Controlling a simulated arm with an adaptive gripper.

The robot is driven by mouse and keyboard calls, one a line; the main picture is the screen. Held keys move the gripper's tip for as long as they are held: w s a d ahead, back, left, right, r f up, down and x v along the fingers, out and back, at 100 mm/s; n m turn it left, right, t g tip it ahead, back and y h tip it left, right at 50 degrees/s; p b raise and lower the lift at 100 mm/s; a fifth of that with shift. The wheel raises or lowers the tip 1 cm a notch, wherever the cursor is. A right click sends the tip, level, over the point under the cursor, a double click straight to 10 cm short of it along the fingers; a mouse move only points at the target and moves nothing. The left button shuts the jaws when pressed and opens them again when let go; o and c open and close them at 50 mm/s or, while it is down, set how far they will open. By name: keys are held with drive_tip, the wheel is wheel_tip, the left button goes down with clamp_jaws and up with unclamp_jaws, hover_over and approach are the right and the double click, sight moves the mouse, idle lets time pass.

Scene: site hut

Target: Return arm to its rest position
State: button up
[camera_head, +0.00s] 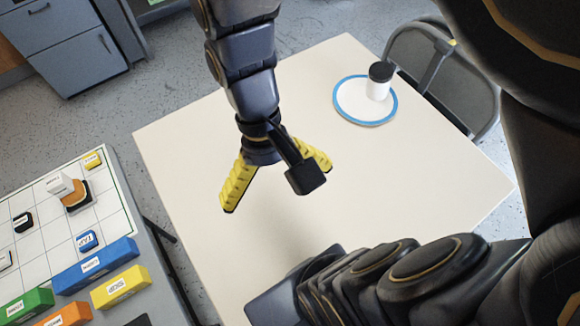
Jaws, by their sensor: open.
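My gripper (276,186) hangs over the middle of the cream table (180,150). Its two yellow ridged fingers are spread wide apart, with nothing between them. A black block-shaped part on the wrist hangs in front of the right finger and hides some of it. The gripper appears to be above the table top, with a faint shadow below.
A white plate with a blue rim (339,104) holds a white cup with a black lid (378,82) at the table's far right. A grey folding chair (470,85) stands behind. At left, a white gridded board (35,235) carries small labelled blocks. The table's left part is bare.

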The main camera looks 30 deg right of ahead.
drive_tip(key=shift+s+a+r+n+t+h, duration=0.15)
drive_tip(key=shift+s+r+n+t+h, duration=0.15)
drive_tip(key=shift+s+r+n+t, duration=0.85)
drive_tip(key=shift+f, duration=0.15)
